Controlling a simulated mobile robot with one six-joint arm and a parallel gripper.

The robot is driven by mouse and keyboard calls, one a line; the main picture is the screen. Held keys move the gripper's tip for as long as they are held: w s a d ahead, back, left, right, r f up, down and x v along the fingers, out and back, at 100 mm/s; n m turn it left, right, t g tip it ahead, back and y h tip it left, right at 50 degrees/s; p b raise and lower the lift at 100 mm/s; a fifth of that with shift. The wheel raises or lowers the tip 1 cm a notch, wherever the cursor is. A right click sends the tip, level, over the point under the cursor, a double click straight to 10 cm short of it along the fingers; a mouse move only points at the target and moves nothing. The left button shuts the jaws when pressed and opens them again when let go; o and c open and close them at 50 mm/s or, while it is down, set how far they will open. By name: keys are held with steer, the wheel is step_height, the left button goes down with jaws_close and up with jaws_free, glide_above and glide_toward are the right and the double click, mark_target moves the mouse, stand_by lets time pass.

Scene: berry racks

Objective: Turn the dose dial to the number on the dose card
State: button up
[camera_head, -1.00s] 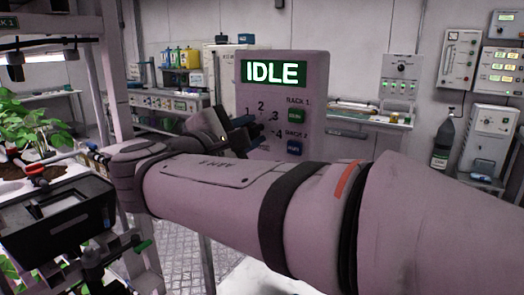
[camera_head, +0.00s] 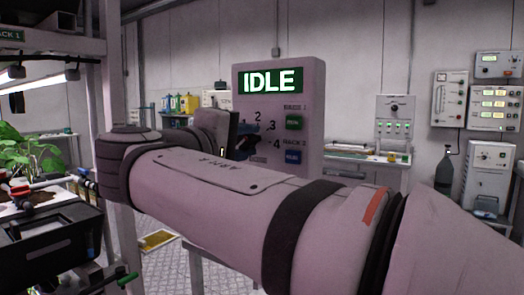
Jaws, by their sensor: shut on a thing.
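The control panel (camera_head: 313,110) stands in the middle with a green screen reading IDLE (camera_head: 270,81). Below the screen are the dial numbers 2, 3 and 4 (camera_head: 276,142). The dose dial itself is hidden behind my gripper (camera_head: 243,142), whose dark fingers are at the panel's left part. My gripper is shut on the dial, as far as the partly hidden view shows. The dial's pointer cannot be seen. I cannot make out a dose card.
A rack with plants (camera_head: 25,155) and a black box (camera_head: 55,235) stand at left. A side bench (camera_head: 365,155) and wall instruments (camera_head: 495,105) are behind at right.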

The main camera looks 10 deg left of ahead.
steer(key=shift+f, duration=0.1)
stand_by(0.4)
steer(key=o, duration=1)
steer(key=shift+c, duration=0.2)
steer(key=shift+s, duration=0.1)
steer(key=p+v, duration=0.1)
steer(key=v, duration=0.6)
steer(key=shift+s+a, duration=0.15)
steer(key=shift+s, duration=0.2)
